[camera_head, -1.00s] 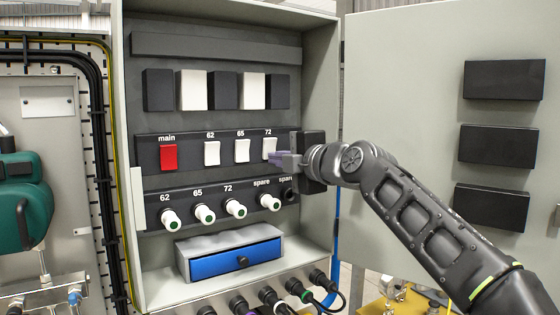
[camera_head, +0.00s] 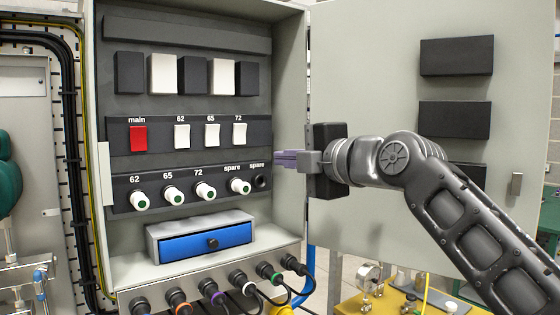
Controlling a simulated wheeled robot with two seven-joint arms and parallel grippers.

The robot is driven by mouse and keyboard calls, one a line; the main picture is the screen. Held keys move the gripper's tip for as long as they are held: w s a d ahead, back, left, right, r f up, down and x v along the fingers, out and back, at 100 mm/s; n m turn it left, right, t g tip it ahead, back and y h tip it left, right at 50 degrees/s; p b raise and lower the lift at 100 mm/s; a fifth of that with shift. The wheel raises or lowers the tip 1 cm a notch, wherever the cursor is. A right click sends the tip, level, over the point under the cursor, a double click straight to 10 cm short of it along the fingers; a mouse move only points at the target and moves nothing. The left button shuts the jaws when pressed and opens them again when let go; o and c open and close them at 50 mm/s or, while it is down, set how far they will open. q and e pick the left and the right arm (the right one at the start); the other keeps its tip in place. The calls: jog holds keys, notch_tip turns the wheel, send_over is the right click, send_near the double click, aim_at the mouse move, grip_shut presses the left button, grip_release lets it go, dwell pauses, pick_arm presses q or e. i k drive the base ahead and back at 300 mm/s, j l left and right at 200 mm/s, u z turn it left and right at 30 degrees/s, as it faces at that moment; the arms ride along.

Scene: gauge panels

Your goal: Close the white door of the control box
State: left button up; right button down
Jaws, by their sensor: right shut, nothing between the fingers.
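The control box (camera_head: 290,120) stands open in the middle-left of the head view, its inside facing me. Its white door (camera_head: 370,70) is swung open on the right side and carries several black blocks and a small handle (camera_head: 516,184) near its right edge. My right gripper (camera_head: 278,159) is shut and empty. It points left, in front of the box's right side wall, with my right arm crossing in front of the door and hiding part of it. I cannot tell whether the gripper touches anything. My left gripper is not in view.
Inside the box are a red main switch (camera_head: 138,138), several white switches and knobs, and a blue drawer (camera_head: 207,243), shut. Cable plugs (camera_head: 240,283) stick out along the box's lower front. A yellow table (camera_head: 385,300) with fittings stands below the door. Green equipment (camera_head: 8,180) is at far left.

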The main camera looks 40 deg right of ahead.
aim_at(474, 79)
jog(key=k+j, duration=0.1)
jog(key=k, duration=0.65)
jog(key=k+j, duration=0.15)
jog(key=k, duration=0.6)
